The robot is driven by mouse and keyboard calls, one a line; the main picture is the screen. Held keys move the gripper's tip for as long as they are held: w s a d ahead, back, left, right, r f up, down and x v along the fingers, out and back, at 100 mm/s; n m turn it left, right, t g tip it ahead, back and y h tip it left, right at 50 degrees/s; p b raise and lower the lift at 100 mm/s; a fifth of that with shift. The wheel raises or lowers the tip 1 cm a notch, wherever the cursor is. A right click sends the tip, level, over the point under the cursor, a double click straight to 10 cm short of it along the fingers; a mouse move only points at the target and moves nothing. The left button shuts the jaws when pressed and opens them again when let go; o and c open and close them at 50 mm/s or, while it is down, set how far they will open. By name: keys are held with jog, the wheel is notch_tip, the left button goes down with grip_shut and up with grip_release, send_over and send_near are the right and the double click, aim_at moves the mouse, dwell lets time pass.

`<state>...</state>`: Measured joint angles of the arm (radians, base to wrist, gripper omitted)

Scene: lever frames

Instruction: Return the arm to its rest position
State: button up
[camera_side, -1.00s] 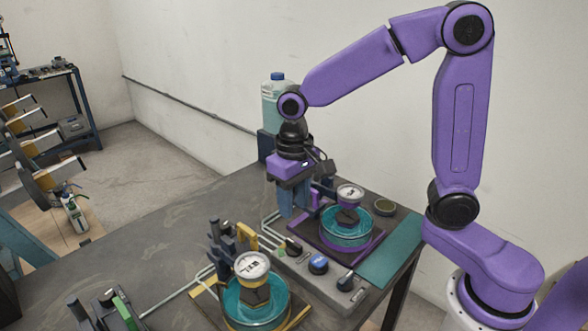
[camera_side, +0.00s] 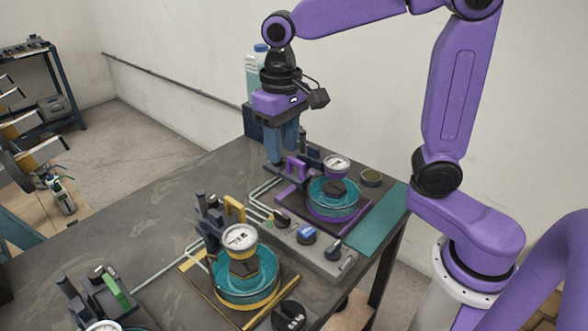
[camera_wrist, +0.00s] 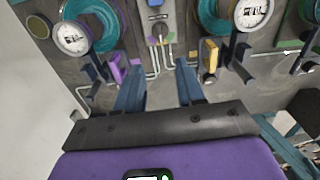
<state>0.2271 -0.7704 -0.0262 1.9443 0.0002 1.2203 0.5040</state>
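My purple gripper (camera_side: 282,152) hangs pointing down above the back of the table, behind the purple-framed fixture. Its two blue fingers are apart with nothing between them; the gap also shows in the wrist view (camera_wrist: 160,68). The purple lever handle (camera_side: 295,168) stands just in front of and below the fingers in the side view. In the wrist view the purple lever handle (camera_wrist: 114,68) lies left of the fingers, apart from them. My arm is bent, with its elbow high at the right of the side view.
The purple fixture has a teal ring (camera_side: 333,198) and a gauge (camera_side: 337,163). A yellow lever (camera_side: 234,208) and its gauge (camera_side: 240,237) stand nearer. A green lever (camera_side: 116,290) is at the front left. The table's left part is clear.

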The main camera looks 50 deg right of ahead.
jog(key=s+d+f+n, duration=0.2)
jog(key=s+n, duration=0.2)
jog(key=s, duration=0.3)
jog(key=s+d+f+n, duration=0.2)
jog(key=s+f+n, duration=0.1)
jog(key=s, duration=0.4)
jog(key=s+d+f+n, duration=0.2)
jog(key=s+n, duration=0.3)
jog(key=s, duration=0.1)
jog(key=shift+s+f, duration=0.3)
jog(key=shift+s, duration=0.1)
